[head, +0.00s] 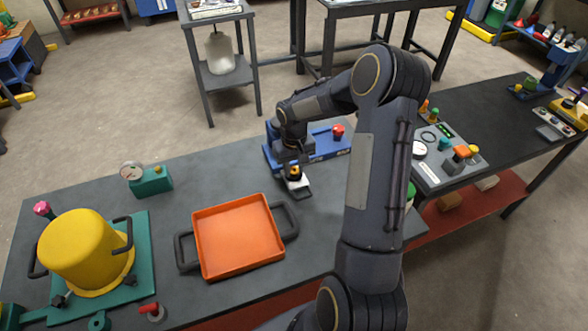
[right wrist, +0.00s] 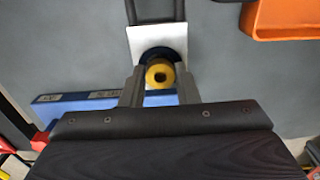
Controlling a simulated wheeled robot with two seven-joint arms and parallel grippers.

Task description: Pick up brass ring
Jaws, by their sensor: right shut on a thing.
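The brass ring (right wrist: 151,76) is a small yellow ring with a dark hole, between the two fingers of my right gripper (right wrist: 161,83) in the right wrist view. The gripper is shut on it. In the head view my right gripper (head: 293,166) points down over the grey table, with the ring (head: 295,176) showing as a small yellow spot at its tips. Beneath or just beyond the ring is a pale plate with a dark handle (right wrist: 147,38); I cannot tell whether the ring touches it. My left gripper is not in view.
A blue fixture with a red knob (head: 338,131) stands close behind the gripper. An orange tray (head: 238,268) with dark handles lies to the left. A yellow pot (head: 75,252) on a green base is at far left.

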